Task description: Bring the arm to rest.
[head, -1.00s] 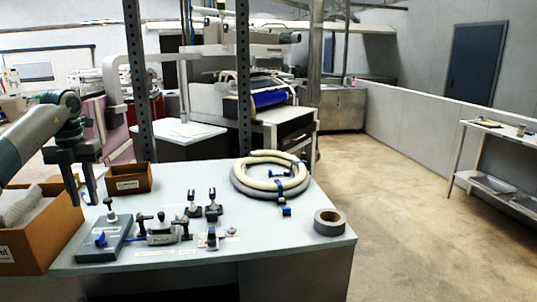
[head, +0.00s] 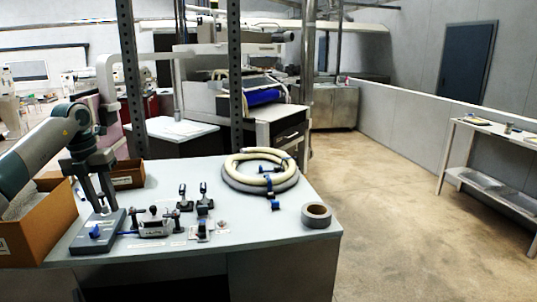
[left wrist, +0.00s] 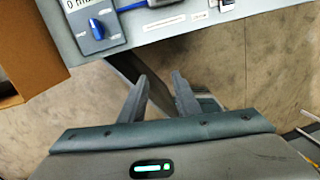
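My left arm comes in from the left of the head view, with its gripper (head: 109,209) pointing down. Its two fingers are apart with nothing between them. In the head view they overlap the grey meter with a blue knob (head: 95,232). In the left wrist view the gripper (left wrist: 160,84) also shows open and empty. There the fingers appear over the floor, just off the table's edge, with the meter (left wrist: 98,27) beyond them. My right gripper is in neither view.
The table (head: 235,230) holds a coiled hose (head: 262,185), a tape roll (head: 317,215), small clamps (head: 185,200) and a grey device (head: 155,225). An open cardboard box (head: 40,235) stands left, close to my arm. A smaller box (head: 130,175) is behind.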

